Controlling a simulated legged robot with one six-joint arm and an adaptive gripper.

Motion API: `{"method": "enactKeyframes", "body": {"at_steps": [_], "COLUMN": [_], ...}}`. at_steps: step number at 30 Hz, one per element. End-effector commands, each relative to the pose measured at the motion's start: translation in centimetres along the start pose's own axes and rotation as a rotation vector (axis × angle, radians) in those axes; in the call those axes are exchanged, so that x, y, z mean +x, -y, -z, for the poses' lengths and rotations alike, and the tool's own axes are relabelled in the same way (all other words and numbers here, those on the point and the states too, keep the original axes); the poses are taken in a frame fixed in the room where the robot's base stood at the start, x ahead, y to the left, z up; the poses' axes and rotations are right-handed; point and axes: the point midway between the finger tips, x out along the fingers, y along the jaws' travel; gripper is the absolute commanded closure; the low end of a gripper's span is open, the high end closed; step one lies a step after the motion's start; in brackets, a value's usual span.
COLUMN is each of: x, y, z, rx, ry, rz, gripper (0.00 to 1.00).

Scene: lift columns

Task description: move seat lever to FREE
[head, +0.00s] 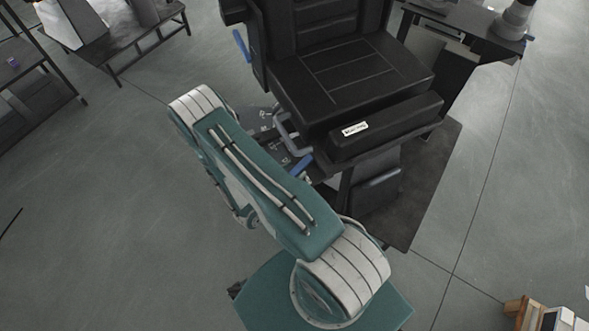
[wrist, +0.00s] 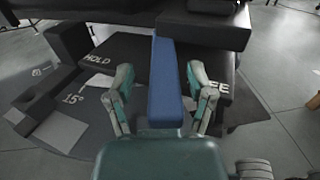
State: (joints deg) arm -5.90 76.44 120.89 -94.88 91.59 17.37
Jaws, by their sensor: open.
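The seat lever's blue handle (wrist: 166,92) runs up the middle of the wrist view, between the two fingers of my gripper (wrist: 160,76). My gripper is open, with a visible gap on each side of the handle. Behind the handle is a dark panel (wrist: 130,60) with "HOLD" (wrist: 98,59) to its left and a partly covered word ending in "EE" (wrist: 217,88) to its right. The handle lies between these two labels. In the head view a blue handle (head: 302,165) shows below the black seat (head: 350,85), beside my arm. My gripper is hidden there.
A floor plate with a "15°" mark (wrist: 74,99) lies at the left of the wrist view. The seat's dark base plate (head: 425,190) stands close to my arm. Another blue handle (head: 241,45) is at the seat's upper left. Open floor (head: 90,220) lies to the left.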

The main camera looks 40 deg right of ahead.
Motion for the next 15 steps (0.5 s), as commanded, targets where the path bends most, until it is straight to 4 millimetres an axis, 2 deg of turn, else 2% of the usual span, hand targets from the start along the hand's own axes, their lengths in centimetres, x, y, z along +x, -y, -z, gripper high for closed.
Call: {"method": "enactKeyframes", "body": {"at_steps": [10, 15], "x": [-0.3, -2.0], "y": [0.0, -0.1], "z": [0.0, 0.0], "rx": [-0.001, -0.002], "ry": [-0.001, 0.000], "rz": [0.000, -0.004], "gripper": [0.28, 0.28]}}
